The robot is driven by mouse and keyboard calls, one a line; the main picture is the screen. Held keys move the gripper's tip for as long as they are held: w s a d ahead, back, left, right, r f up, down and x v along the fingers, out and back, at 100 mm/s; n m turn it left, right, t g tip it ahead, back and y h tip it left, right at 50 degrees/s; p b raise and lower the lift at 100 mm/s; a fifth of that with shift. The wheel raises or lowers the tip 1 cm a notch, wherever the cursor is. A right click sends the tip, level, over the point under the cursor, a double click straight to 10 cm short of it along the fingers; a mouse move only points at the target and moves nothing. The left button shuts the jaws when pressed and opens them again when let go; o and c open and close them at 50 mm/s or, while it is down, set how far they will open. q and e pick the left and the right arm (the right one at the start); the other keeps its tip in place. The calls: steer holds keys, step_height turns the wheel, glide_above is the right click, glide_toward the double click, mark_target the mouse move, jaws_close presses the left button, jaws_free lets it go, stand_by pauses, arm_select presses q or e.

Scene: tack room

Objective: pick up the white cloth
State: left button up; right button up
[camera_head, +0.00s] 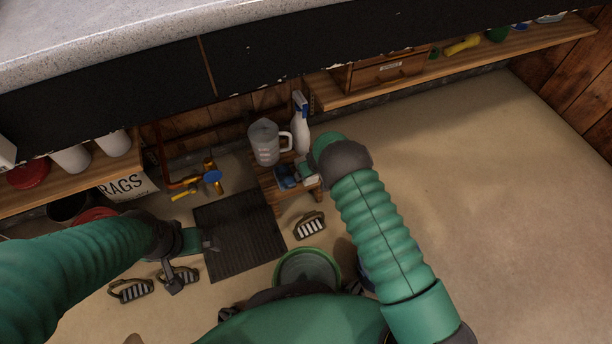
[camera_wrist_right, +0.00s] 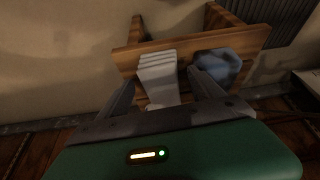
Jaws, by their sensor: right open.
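The white cloth (camera_wrist_right: 157,68), folded in layers, lies on the small wooden stool (camera_wrist_right: 255,37) in the right wrist view. In the head view a bit of the cloth (camera_head: 311,181) shows at the stool's right edge. My right gripper (camera_wrist_right: 165,80) is open, with one finger on each side of the cloth in the picture; I cannot tell whether they touch it. In the head view my right forearm and hand hide part of the stool. My left gripper (camera_head: 208,242) hovers over the dark mat, its jaw opening unclear.
A blue item (camera_wrist_right: 217,65) lies close beside the cloth. On the stool stand a clear jug (camera_head: 264,143) and a white spray bottle (camera_head: 300,128). A green bucket (camera_head: 307,268) and dark mat (camera_head: 240,235) are nearby. The floor at right is clear; a counter (camera_head: 180,40) overhangs.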

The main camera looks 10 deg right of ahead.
steer(key=shift+w+f, duration=0.15)
steer(key=c, duration=1.4)
steer(key=shift+c, duration=0.2)
